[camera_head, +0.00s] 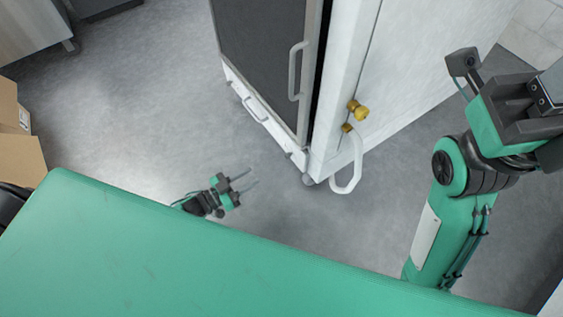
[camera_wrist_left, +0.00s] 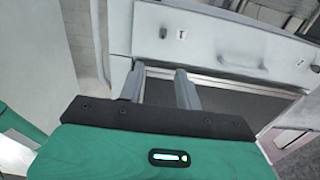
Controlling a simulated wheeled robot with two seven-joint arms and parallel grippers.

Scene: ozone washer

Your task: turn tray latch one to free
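The washer's low white tray front (camera_head: 270,124) runs under its dark door. In the left wrist view the tray front (camera_wrist_left: 210,38) has a bar handle (camera_wrist_left: 243,69) between two small grey latches, one at left (camera_wrist_left: 163,32) and one at right (camera_wrist_left: 299,62). Each has a small label beside it, too small to read surely, so I cannot tell which is latch one. My left gripper (camera_head: 248,179) is open and empty, low in front of the washer and apart from it. In its wrist view the fingertips (camera_wrist_left: 160,68) point towards the left latch. My right gripper's fingers are not visible.
The washer's door (camera_head: 262,50) has a vertical handle (camera_head: 296,72). Brass fittings (camera_head: 358,110) and a white hose (camera_head: 347,178) stick out from its side. A cardboard box (camera_head: 18,140) stands at far left. Grey floor in front of the washer is clear.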

